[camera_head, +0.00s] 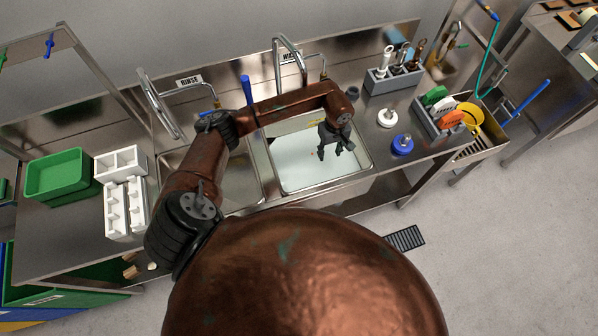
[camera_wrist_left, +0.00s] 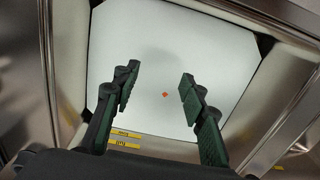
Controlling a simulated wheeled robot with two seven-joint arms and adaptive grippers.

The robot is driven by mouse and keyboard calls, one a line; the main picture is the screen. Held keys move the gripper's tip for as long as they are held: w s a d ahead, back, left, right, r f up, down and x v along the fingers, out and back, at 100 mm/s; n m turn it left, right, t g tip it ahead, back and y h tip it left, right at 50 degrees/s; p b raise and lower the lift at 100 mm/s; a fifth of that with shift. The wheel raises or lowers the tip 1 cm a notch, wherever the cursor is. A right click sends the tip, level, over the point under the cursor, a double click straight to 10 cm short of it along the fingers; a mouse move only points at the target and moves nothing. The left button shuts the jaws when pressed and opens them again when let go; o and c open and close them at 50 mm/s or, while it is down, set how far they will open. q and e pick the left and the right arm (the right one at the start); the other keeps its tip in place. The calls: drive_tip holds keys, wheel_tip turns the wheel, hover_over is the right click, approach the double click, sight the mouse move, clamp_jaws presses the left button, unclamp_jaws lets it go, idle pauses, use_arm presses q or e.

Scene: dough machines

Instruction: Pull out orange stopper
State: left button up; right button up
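The orange stopper is a small orange dot (camera_wrist_left: 166,95) in the left wrist view, on the pale bottom of the right-hand sink (camera_head: 300,176). In the head view a tiny reddish speck shows near my gripper, too small to make out well. My left gripper (camera_head: 336,151) points down over this sink. In the left wrist view its two dark green fingers (camera_wrist_left: 157,88) are apart with nothing between them but the view of the stopper well below. My right gripper is in neither view.
The sink's metal rim (camera_wrist_left: 68,70) and walls surround the gripper. A faucet (camera_head: 291,62) stands behind the sink. A blue round item (camera_head: 402,144) and a white one (camera_head: 387,118) lie on the counter to the right. A green tray (camera_head: 62,174) and white holders (camera_head: 122,190) stand left.

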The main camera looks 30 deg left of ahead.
use_arm(q)
drive_tip(key=shift+w+d+b, duration=0.45)
drive_tip(key=shift+w, duration=0.05)
drive_tip(key=shift+w+d+b, duration=0.45)
drive_tip(key=shift+w+b, duration=0.05)
drive_tip(key=shift+b, duration=0.05)
drive_tip(key=shift+w+d, duration=0.25)
drive_tip(key=shift+w, duration=0.05)
drive_tip(key=shift+w+d+b, duration=0.2)
drive_tip(key=shift+w+b, duration=0.05)
drive_tip(key=shift+b, duration=0.3)
drive_tip(key=shift+w+d+b, duration=0.45)
drive_tip(key=shift+w+b, duration=0.1)
drive_tip(key=shift+w+d, duration=0.1)
drive_tip(key=shift+w+d+b, duration=0.35)
drive_tip(key=shift+w+b, duration=0.1)
drive_tip(key=shift+b, duration=0.15)
